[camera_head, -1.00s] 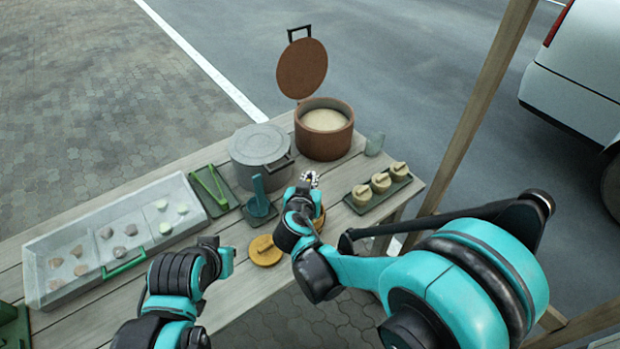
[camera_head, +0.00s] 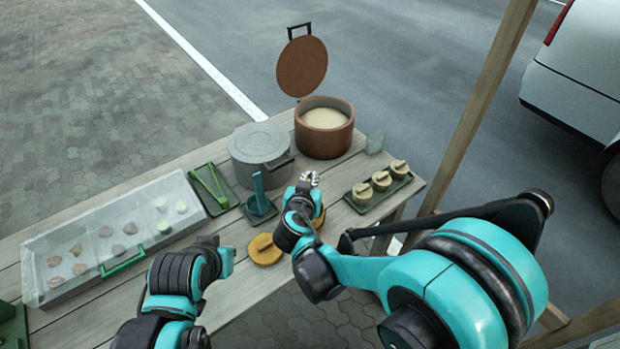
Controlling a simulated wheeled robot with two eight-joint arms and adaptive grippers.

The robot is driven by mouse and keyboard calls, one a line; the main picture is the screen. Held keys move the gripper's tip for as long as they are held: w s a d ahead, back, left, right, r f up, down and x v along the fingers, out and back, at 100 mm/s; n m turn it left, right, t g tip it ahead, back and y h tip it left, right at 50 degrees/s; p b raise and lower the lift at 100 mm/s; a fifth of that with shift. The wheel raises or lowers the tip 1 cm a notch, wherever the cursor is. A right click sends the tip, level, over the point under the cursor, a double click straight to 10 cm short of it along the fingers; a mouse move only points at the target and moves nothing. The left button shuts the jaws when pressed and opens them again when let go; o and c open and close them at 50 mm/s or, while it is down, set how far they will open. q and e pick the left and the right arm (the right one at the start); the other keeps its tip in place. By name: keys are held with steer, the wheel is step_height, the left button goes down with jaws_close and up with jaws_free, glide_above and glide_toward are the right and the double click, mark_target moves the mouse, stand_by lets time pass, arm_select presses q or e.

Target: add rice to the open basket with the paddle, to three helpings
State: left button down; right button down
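The brown pot (camera_head: 325,143) stands open at the back of the table with pale rice (camera_head: 325,118) inside and its lid raised. A blue paddle (camera_head: 258,188) stands upright in a dark holder (camera_head: 259,212). A tan round basket (camera_head: 319,219) is mostly hidden behind my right gripper (camera_head: 309,180), so its inside does not show. A round tan lid (camera_head: 264,250) lies left of it. My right gripper is over the table, right of the paddle and apart from it; its fingers are too small to judge. My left gripper (camera_head: 228,258) is near the front edge, fingers hidden.
A grey lidded pot (camera_head: 260,150) stands left of the rice pot. Several small lidded baskets sit on a dark tray (camera_head: 358,208) at right. Green tongs (camera_head: 210,185) lie on a tray, beside a clear case (camera_head: 40,272) of food. A small glass (camera_head: 375,142) is near the back edge.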

step_height(320, 180, up, 13)
steer(key=p, duration=1)
steer(key=shift+p, duration=0.3)
stand_by(0.5)
step_height(320, 180, down, 12)
steer(key=b, duration=0.6)
stand_by(0.7)
steer(key=shift+f+b, duration=0.5)
steer(key=shift+b, duration=0.2)
stand_by(0.8)
